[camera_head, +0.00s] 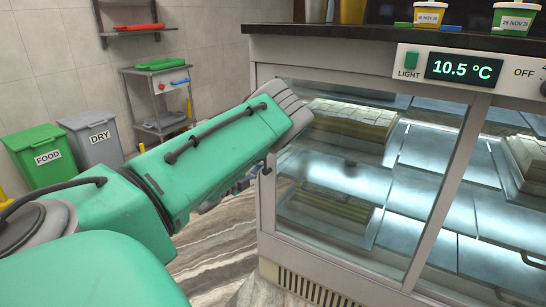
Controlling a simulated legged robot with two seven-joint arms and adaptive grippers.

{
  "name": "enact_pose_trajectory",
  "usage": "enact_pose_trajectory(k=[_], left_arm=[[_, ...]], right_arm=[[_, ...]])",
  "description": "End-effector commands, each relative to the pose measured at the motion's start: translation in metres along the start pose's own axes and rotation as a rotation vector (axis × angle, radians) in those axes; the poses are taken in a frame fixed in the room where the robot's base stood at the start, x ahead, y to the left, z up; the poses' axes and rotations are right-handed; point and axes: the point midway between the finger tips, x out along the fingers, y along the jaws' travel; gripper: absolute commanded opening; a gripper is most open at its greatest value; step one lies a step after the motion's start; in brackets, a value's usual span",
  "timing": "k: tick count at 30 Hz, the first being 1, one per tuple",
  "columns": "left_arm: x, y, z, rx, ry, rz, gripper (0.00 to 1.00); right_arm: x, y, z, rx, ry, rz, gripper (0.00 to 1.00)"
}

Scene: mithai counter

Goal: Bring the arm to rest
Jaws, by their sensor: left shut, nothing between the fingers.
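My left arm (215,150), green with grey joints and a black cable, reaches in from the lower left toward the display counter's left corner. Its grey ribbed end (288,105) overlaps the counter's corner post in the picture; I cannot tell whether they touch. My left gripper (240,186) shows only in small part below and behind the arm. It is shut and empty, and most of it is hidden. My right gripper is not in view.
The glass-fronted counter (265,205) holds trays of sweets (350,123). Tubs (429,15) stand on its dark top (350,38). A green FOOD bin (42,155), a grey DRY bin (95,140) and a metal trolley (150,72) stand behind. Some marble floor (210,250) is clear.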

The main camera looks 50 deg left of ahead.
Motion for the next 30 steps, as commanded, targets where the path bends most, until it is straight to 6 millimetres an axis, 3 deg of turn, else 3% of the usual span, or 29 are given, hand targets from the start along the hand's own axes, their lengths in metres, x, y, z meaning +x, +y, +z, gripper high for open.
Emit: enact_pose_trajectory(k=[8,11,14,17,21,24,27,30], left_arm=[[-0.005,-0.006,-0.007,0.007,0.002,-0.003,0.00],[-0.006,0.001,-0.011,-0.023,-0.010,0.017,0.00],[-0.013,0.031,-0.026,-0.148,-0.062,0.101,0.00],[-0.032,0.079,-0.058,-0.354,-0.159,0.252,0.00],[-0.085,0.146,-0.122,-0.648,-0.330,0.512,0.00],[-0.135,0.181,-0.171,-0.809,-0.457,0.695,0.00],[-0.192,0.203,-0.217,-0.927,-0.594,0.874,0.00],[-0.248,0.212,-0.255,-0.999,-0.728,1.032,0.00]], right_arm=[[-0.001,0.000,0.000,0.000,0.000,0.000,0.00],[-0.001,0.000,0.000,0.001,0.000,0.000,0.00],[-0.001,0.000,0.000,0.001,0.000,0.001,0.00],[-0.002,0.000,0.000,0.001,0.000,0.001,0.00],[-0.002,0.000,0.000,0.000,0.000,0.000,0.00],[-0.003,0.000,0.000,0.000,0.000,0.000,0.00],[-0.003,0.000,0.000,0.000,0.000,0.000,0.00],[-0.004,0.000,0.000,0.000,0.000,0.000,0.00]])
